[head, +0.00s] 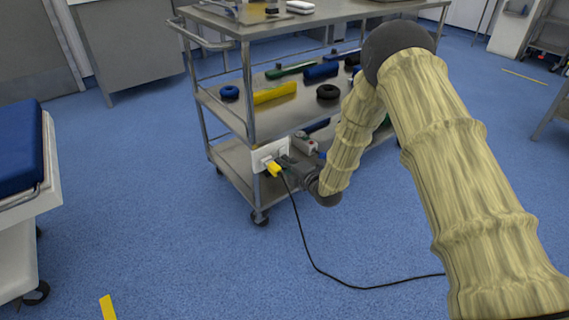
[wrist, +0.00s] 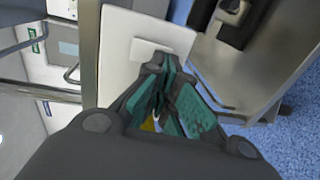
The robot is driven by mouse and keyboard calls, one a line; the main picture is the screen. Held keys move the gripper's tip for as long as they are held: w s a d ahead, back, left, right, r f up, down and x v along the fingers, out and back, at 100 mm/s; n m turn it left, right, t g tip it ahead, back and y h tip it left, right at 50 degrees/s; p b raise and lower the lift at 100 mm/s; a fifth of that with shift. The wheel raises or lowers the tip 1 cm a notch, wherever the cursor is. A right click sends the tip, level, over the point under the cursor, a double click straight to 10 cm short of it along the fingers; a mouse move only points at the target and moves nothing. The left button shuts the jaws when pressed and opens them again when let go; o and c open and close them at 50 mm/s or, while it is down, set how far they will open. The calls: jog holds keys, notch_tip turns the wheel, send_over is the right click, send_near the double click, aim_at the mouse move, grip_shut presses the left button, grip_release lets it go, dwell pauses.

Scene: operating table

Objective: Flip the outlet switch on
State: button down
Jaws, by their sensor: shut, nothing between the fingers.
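The white outlet plate (head: 258,155) is fixed to the near corner of the steel cart, at lower-shelf height. A yellow plug (head: 273,168) sits at its lower part, with a black cable running down to the floor. My gripper (head: 281,160) is at the right part of the plate, close in front of it. In the wrist view the white plate (wrist: 118,50) has a raised white piece (wrist: 150,46) just beyond the shut, empty fingertips (wrist: 163,66). I cannot tell whether they touch it. A bit of yellow shows behind the fingers. The switch position is not readable.
The steel cart (head: 230,112) has shelves with blue, yellow, green and black items. The black cable (head: 325,270) lies across the blue floor. A bed with a blue mattress (head: 20,150) stands at left. Floor in front of the cart is otherwise open.

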jog(key=shift+w+a, duration=0.1)
jog(key=shift+a, duration=0.05)
jog(key=shift+w+f, duration=0.15)
jog(key=f+p+v, duration=0.3)
jog(key=p+v, duration=0.1)
jog(key=v, duration=0.9)
jog(key=shift+s+d+f, duration=0.15)
jog(key=shift+s+d, duration=0.15)
jog(key=shift+s, duration=0.15)
